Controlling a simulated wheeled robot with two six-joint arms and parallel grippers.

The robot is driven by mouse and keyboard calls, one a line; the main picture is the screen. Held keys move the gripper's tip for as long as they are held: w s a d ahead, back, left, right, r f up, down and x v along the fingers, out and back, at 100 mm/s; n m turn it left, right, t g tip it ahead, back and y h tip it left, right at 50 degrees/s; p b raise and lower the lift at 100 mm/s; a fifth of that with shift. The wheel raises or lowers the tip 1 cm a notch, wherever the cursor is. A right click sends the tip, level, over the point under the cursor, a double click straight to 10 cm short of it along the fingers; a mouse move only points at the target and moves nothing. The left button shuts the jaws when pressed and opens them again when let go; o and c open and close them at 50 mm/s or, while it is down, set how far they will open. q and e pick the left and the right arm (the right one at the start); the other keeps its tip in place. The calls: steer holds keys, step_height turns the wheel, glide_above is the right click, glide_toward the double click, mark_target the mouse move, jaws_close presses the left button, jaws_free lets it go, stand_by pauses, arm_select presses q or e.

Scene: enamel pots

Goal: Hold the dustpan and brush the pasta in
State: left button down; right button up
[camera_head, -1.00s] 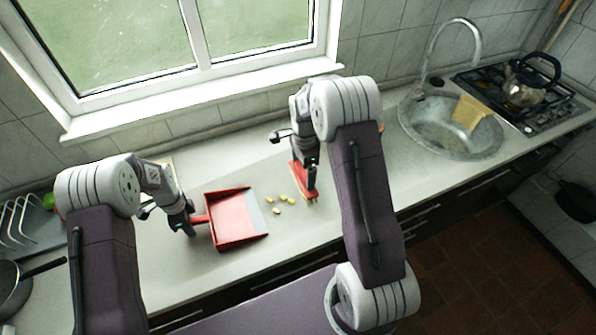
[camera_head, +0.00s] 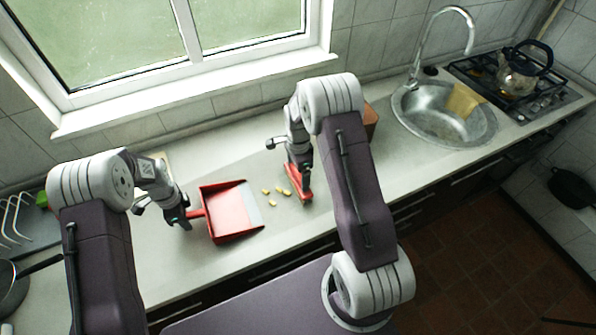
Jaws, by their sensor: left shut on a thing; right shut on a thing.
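A red dustpan (camera_head: 230,211) lies on the grey counter, its open, pale-lipped edge facing right. My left gripper (camera_head: 186,218) is shut on the dustpan's handle at its left side. Several small yellow pasta pieces (camera_head: 274,193) lie on the counter just right of the dustpan's lip. A red brush (camera_head: 300,184) is just right of the pasta, low at the counter. My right gripper (camera_head: 299,166) is shut on the brush from above; its bristles are mostly hidden. No pasta shows inside the dustpan.
A metal sink (camera_head: 440,118) with a tap is at the right, and a kettle (camera_head: 523,68) stands on the hob beyond it. A brown block (camera_head: 370,120) is partly behind my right arm. A dish rack (camera_head: 14,218) and a pan (camera_head: 12,288) are at the far left.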

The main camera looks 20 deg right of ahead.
steer(key=shift+a, duration=0.15)
steer(key=shift+a, duration=0.15)
steer(key=shift+a, duration=0.1)
steer(key=shift+w+a, duration=0.15)
steer(key=shift+a, duration=5.75)
steer(key=shift+a, duration=2)
steer(key=shift+w+a+r, duration=0.1)
steer(key=shift+a+r, duration=0.05)
steer(key=shift+a, duration=0.85)
steer(key=shift+a+r, duration=0.1)
steer(key=shift+a, duration=0.9)
